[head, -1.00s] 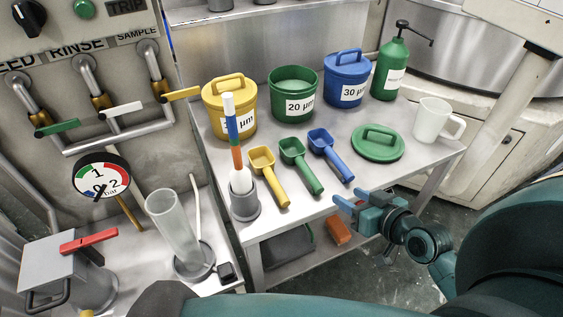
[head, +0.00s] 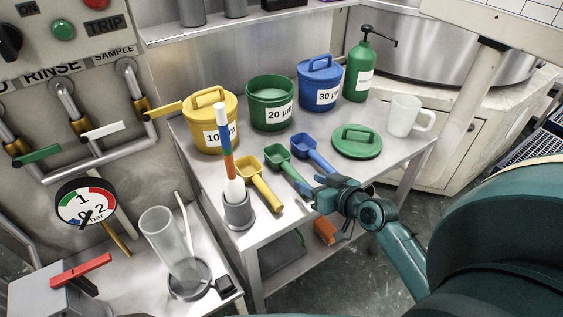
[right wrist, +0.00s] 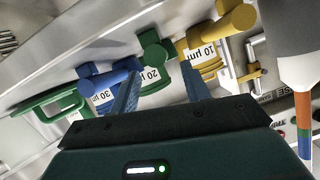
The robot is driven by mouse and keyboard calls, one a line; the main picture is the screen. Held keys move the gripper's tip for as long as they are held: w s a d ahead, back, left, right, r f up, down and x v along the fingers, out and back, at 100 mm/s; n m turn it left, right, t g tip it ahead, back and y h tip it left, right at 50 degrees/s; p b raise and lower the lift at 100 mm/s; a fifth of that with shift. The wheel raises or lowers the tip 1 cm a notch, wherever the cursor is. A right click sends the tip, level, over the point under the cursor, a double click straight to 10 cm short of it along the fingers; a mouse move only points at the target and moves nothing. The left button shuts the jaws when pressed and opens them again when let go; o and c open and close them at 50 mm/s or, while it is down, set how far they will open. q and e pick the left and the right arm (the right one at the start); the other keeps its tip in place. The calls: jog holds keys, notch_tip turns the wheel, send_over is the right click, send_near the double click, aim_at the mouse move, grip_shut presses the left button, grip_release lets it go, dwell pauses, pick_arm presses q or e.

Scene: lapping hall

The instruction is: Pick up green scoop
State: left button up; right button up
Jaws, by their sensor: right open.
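The green scoop (head: 278,153) lies on the metal table, between the yellow scoop (head: 250,166) and the blue scoop (head: 304,141). Its bowl is toward the pots, and its handle runs toward the front edge. My right gripper (head: 309,187) is open at the handle end of the green and blue scoops and hides part of them. In the right wrist view my open fingers (right wrist: 160,92) show nothing held between them; green, blue and yellow things lie beyond. My left gripper is not in view.
Behind the scoops stand a yellow pot (head: 209,118), a green pot (head: 270,103) and a blue pot (head: 320,82). A green lid (head: 357,142) and a white mug (head: 405,116) are to the right. A grey holder with a striped stick (head: 238,211) stands left of the scoops.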

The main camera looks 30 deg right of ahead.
aim_at(299, 177)
jog(key=shift+f+x, duration=0.15)
jog(key=shift+x, duration=1.25)
jog(key=shift+f+x, duration=0.1)
jog(key=shift+x, duration=1.25)
jog(key=shift+s+a, duration=0.1)
jog(key=shift+c, duration=0.2)
grip_shut()
